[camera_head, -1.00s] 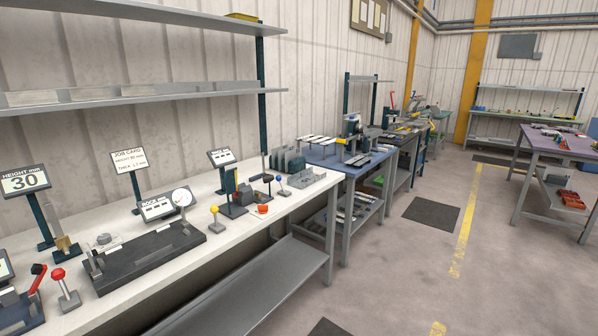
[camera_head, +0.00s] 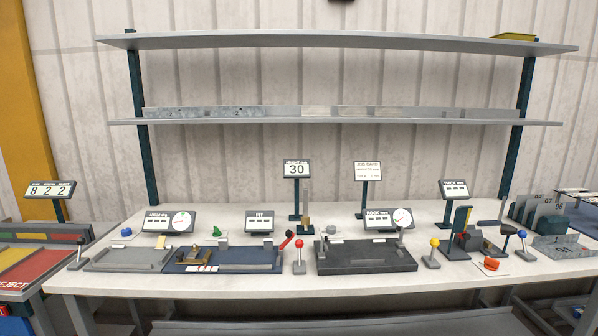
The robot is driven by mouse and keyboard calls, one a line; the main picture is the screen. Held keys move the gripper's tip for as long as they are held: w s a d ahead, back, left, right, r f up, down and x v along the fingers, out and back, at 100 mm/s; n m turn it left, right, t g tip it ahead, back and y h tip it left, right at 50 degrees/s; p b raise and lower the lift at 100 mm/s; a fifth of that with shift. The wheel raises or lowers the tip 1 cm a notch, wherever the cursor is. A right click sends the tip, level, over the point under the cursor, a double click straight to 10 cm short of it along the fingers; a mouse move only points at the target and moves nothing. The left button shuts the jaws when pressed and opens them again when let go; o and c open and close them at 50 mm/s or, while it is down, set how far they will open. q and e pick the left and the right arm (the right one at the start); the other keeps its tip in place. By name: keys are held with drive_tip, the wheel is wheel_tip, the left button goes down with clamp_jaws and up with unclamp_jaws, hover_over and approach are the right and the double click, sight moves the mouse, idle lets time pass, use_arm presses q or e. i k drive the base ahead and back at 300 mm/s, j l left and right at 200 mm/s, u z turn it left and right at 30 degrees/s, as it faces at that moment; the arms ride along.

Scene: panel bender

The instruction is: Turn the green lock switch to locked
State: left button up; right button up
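A small green knob (camera_head: 217,231), which looks like the green lock switch, sits on the white bench (camera_head: 340,214) left of centre. It is behind the blue fixture plate (camera_head: 240,265) and between two display signs. It is too small to tell which way it is turned. Neither of my grippers is in view.
On the bench stand a red-ball lever (camera_head: 299,243), a yellow-ball lever (camera_head: 434,243), a black fixture (camera_head: 365,258), a grey tray (camera_head: 130,259) and an orange switch (camera_head: 491,264). Signs stand behind them. Two shelves (camera_head: 330,122) hang above. The back strip of the bench is partly free.

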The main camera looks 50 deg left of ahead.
sight(217, 234)
drive_tip(key=u, duration=2.2)
